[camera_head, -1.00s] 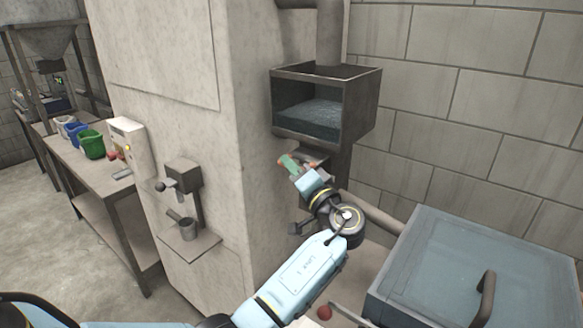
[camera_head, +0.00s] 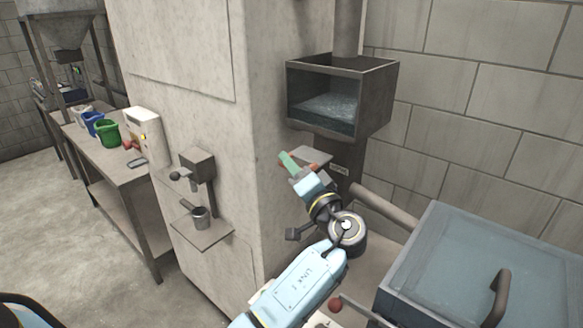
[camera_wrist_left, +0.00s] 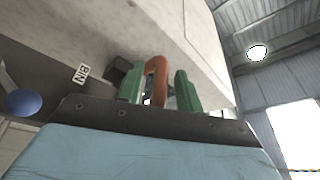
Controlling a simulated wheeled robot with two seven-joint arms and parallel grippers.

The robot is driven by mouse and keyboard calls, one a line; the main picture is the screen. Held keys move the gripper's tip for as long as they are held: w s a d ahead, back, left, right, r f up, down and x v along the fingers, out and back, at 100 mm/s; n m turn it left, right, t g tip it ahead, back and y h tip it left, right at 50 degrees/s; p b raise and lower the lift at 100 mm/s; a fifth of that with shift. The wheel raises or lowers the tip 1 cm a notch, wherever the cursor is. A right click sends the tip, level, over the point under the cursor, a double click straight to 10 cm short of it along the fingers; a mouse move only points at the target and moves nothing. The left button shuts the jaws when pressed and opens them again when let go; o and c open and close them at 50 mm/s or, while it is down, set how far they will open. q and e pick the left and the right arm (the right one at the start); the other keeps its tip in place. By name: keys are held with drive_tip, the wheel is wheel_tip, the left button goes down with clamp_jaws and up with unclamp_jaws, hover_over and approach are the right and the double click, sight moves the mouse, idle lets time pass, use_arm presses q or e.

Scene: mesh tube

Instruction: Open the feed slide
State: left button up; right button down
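The feed slide looks like a thin grey plate (camera_head: 315,156) below the dark feed hopper (camera_head: 345,125); the gripper partly hides it. In the left wrist view, an orange-brown loop handle (camera_wrist_left: 157,80) stands between the two green fingertips of my left gripper (camera_wrist_left: 159,90). A narrow gap shows between the handle and the right-hand finger, so the gripper looks open around it, not clamped. In the head view, the left gripper (camera_head: 291,165) is just below the hopper, beside the plate, with orange showing by its fingers. My right gripper is in neither view.
A glass-topped box with a bar handle (camera_head: 500,298) stands at the lower right. A pale wall (camera_head: 190,80) is close left of the gripper, with a small shelf and metal cup (camera_head: 200,217). A bench with green (camera_head: 107,133) and blue buckets is farther left.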

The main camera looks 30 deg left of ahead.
use_arm(q)
drive_tip(key=b+v, duration=0.4)
drive_tip(key=v, duration=0.9)
drive_tip(key=shift+s+d, duration=0.1)
